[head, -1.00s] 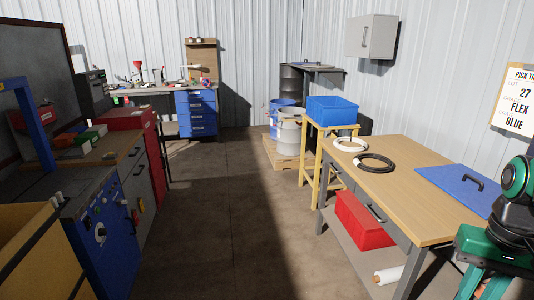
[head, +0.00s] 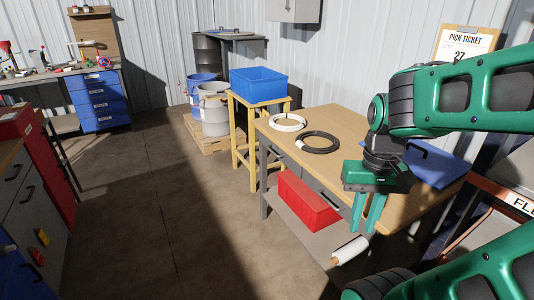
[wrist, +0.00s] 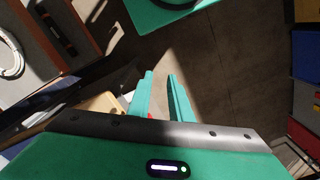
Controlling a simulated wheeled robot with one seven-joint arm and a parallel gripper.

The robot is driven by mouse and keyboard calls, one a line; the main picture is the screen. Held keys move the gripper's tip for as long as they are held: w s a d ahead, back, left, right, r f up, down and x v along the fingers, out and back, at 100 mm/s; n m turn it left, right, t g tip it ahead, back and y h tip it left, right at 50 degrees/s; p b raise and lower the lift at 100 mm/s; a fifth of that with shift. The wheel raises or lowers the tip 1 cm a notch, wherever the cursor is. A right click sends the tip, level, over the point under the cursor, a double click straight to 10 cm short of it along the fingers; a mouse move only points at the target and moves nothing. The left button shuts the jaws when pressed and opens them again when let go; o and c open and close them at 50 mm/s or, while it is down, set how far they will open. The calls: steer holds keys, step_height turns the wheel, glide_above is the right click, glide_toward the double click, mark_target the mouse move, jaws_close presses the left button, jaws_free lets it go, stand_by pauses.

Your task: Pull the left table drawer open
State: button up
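The wooden-topped table (head: 352,130) stands at the right in the head view, with grey drawer fronts under its top. The left drawer (head: 282,162) is at the far end of the front side and looks closed; its handle is small and hard to make out. My gripper (head: 363,228) points down near the table's near front part, to the right of the left drawer and apart from it. Its two green fingers are parted and empty. They also show in the wrist view (wrist: 161,78), with floor beyond.
A red bin (head: 308,203) and a white roll (head: 350,251) are on the table's lower shelf. A white cable coil (head: 288,122), a black coil (head: 320,142) and a blue panel lie on top. A blue crate (head: 259,82) stands beyond. The floor left of the table is clear.

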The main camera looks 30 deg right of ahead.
steer(key=shift+w, duration=0.1)
steer(key=w+d+f+t+h, duration=0.1)
steer(key=w+d+f+t, duration=0.2)
steer(key=w, duration=1.4)
steer(key=w+d+f+m+t+h, duration=0.15)
steer(key=w+d+t, duration=0.25)
steer(key=w, duration=1.2)
steer(key=w+d+f+t+h, duration=0.1)
steer(key=w+d+f+t, duration=0.25)
steer(key=w, duration=1.35)
steer(key=w+f+m+t, duration=0.3)
steer(key=w+f+t, duration=0.3)
steer(key=w+f, duration=0.5)
steer(key=m+t, duration=0.2)
glide_toward(273, 153)
steer(key=w+a+r, duration=0.2)
steer(key=w+a, duration=0.1)
step_height(273, 153, down, 4)
steer(key=s+d+m+t+h, duration=0.1)
steer(key=s+d+m+h, duration=0.1)
steer(key=h, duration=0.1)
steer(key=x, duration=1)
steer(key=shift+w+d+f, duration=0.1)
steer(key=shift+w, duration=0.3)
